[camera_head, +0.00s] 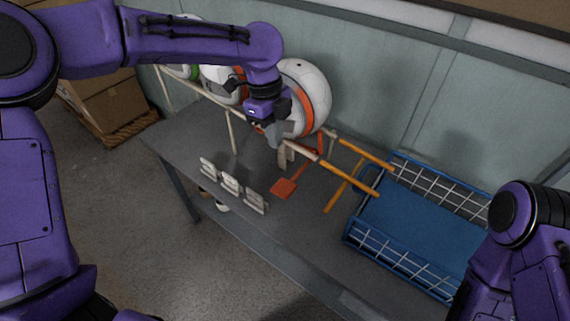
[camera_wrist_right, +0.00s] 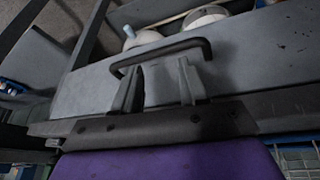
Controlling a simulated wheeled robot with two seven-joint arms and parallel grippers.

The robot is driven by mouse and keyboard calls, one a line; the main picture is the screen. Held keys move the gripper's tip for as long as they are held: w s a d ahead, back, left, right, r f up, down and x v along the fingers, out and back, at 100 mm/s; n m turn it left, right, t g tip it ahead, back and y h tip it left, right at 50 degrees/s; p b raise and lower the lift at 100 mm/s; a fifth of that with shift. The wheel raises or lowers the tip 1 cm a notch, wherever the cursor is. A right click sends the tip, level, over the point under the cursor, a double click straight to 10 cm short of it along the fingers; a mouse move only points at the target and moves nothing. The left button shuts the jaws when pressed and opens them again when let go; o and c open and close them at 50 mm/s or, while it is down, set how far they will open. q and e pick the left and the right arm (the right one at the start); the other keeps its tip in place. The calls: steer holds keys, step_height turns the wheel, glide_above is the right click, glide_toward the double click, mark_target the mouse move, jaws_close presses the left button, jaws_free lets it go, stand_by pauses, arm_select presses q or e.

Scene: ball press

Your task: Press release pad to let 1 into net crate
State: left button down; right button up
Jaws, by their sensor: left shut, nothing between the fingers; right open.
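The release pad (camera_head: 284,188), a flat red-orange square on a thin red arm, sits at the front of the rack in the head view. My left gripper (camera_head: 281,148) is shut and empty, above and behind the pad and apart from it, in front of the nearest ball. That ball (camera_head: 314,90) is large and white with an orange band, and rests on the rack. The blue net crate (camera_head: 405,222) with wire-grid sides stands at the right and looks empty. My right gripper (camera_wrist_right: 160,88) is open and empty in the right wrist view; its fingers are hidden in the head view.
More white balls (camera_head: 222,82) line the rack behind my left arm. Orange rails (camera_head: 350,178) slope from the rack toward the crate. Several small white upright pieces (camera_head: 230,183) stand along the grey table (camera_head: 190,140). A wall closes off the back.

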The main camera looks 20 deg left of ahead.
mark_target(282, 187)
arm_select(q)
steer(key=f, duration=0.4)
steer(key=s+d+f+p, duration=0.1)
steer(key=f, duration=0.8)
steer(key=shift+s+d+f, duration=0.2)
steer(key=shift+d+f, duration=0.05)
steer(key=shift+d, duration=0.15)
arm_select(e)
steer(key=shift+s+d+r, duration=0.15)
steer(key=shift+s+r, duration=0.2)
steer(key=shift+r, duration=0.4)
steer(key=shift+s, duration=0.1)
